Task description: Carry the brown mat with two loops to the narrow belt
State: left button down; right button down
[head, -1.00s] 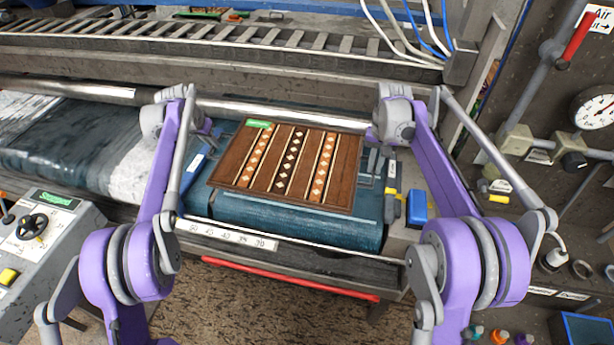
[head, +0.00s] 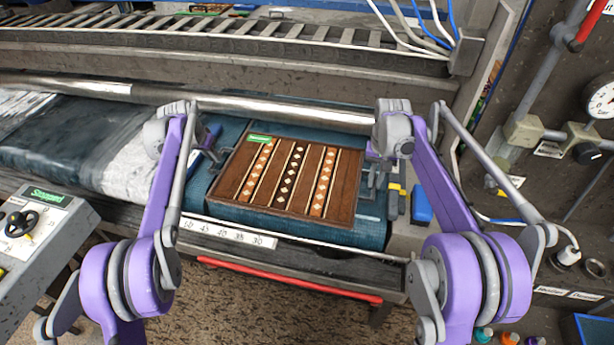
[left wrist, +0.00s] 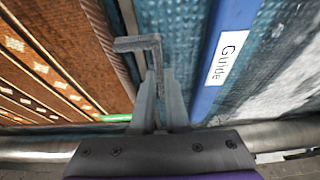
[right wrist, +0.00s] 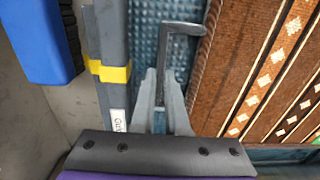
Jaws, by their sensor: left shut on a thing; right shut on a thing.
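The brown mat (head: 341,190), with bands of light diamonds and a small green tag, lies flat over the teal narrow belt (head: 300,231). I cannot tell whether its underside touches the belt. My left gripper (head: 212,147) is shut on the grey loop at the mat's left side; the left wrist view shows this loop (left wrist: 137,44) between the fingers. My right gripper (head: 373,157) is shut on the loop at the right side, and this loop (right wrist: 184,29) shows in the right wrist view.
A blue guide (left wrist: 228,50) runs beside the mat on the left. A grey guide bar (right wrist: 105,60) with a yellow clip and a blue block (head: 421,204) are on the right. A metal roller (head: 290,112) lies behind; a red bar (head: 290,279) runs along the front.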

pick_arm(q)
jog(key=shift+s+f, duration=0.1)
jog(key=shift+f, duration=0.5)
pick_arm(e)
jog(key=shift+s+f, duration=0.1)
jog(key=shift+f, duration=0.45)
pick_arm(q)
jog(key=c, duration=1.2)
grip_release()
jog(key=shift+r, duration=0.25)
pick_arm(e)
jog(key=c, duration=1.2)
grip_release()
jog(key=shift+r, duration=0.25)
pick_arm(q)
jog(key=shift+o, duration=1.4)
pick_arm(e)
jog(key=shift+o, duration=1.4)
pick_arm(q)
jog(key=v, duration=1.2)
pick_arm(e)
notch_tip(320, 180, up, 12)
